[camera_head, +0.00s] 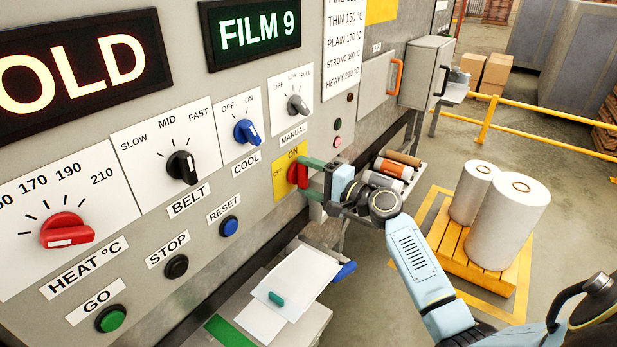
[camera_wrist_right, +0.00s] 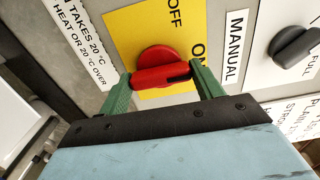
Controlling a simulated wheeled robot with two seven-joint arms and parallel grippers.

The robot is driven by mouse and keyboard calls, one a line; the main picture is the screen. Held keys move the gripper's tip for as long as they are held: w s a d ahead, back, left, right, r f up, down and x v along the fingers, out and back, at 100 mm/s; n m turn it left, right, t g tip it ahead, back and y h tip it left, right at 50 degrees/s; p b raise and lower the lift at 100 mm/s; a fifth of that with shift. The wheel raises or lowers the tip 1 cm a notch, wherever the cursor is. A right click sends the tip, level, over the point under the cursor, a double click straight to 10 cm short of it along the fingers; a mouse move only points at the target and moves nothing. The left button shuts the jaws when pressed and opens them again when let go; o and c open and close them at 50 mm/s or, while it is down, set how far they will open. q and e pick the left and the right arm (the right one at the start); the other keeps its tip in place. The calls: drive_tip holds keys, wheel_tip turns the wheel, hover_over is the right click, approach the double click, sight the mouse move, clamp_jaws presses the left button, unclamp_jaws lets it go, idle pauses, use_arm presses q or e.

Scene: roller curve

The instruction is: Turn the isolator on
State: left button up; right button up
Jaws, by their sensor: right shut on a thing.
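The isolator is a red rotary knob (camera_head: 297,174) on a yellow plate (camera_head: 280,184) marked OFF on the left and ON at the top. My right gripper (camera_head: 308,176) is shut on the red knob, with a green finger on each side of its bar. In the wrist view, the red knob (camera_wrist_right: 158,75) sits between the fingertips of my right gripper (camera_wrist_right: 160,84). The dark mark on its bar is at the end towards the ON label. My left gripper is not in view.
Beside the isolator are a grey MANUAL knob (camera_head: 297,105) and a blue COOL knob (camera_head: 246,131). The lit displays read "OLD", cut off, and "FILM 9" (camera_head: 258,31). A tray of rolls (camera_head: 402,160) stands behind my gripper. White rolls (camera_head: 510,215) stand on a pallet at right.

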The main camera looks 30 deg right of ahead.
drive_tip(key=o, duration=1)
drive_tip(key=b+v, duration=0.3)
drive_tip(key=v, duration=1)
drive_tip(key=shift+s, duration=0.2)
